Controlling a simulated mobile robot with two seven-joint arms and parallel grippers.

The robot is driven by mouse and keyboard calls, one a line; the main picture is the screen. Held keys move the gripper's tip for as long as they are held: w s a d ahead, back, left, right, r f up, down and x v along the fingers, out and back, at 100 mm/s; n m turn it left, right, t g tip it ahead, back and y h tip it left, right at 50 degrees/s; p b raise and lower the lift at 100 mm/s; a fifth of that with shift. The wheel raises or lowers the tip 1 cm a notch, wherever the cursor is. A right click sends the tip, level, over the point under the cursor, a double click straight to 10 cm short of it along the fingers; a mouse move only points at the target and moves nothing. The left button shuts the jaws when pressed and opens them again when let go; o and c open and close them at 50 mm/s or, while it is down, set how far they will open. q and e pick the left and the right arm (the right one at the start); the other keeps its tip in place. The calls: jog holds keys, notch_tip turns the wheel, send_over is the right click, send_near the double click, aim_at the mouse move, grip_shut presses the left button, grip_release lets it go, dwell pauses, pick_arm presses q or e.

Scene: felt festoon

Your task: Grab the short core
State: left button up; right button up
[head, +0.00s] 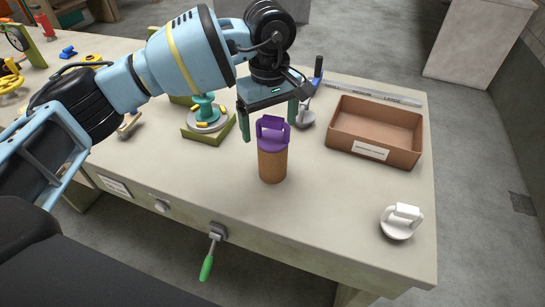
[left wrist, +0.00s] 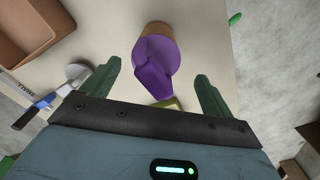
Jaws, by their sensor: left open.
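A short brown cylinder (head: 272,166), likely the core, stands upright on the workbench near its front middle. A purple cap with a raised handle (head: 272,133) sits on its top. My left gripper (head: 270,122) is open, its dark green fingers on either side of the purple handle in the picture. In the left wrist view, the purple cap (left wrist: 153,80) shows between the spread fingers, and only an edge of the brown cylinder (left wrist: 160,27) shows beyond it. I cannot tell whether the fingers touch the cap. My right gripper is not in view.
An open brown box (head: 345,151) stands at the right on the workbench (head: 330,215). A white handled piece (head: 401,221) is at the front right corner. A grey handled piece (head: 306,118) is behind the gripper. A green stand (head: 208,128) is to the left.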

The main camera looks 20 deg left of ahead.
aim_at(273, 138)
pick_arm(q)
jog(key=shift+w+d+f, duration=0.1)
jog(key=shift+d+f, duration=0.05)
jog(key=shift+f, duration=1)
jog(key=shift+w+d+f, duration=0.1)
jog(key=shift+f, duration=1.05)
jog(key=c, duration=1.4)
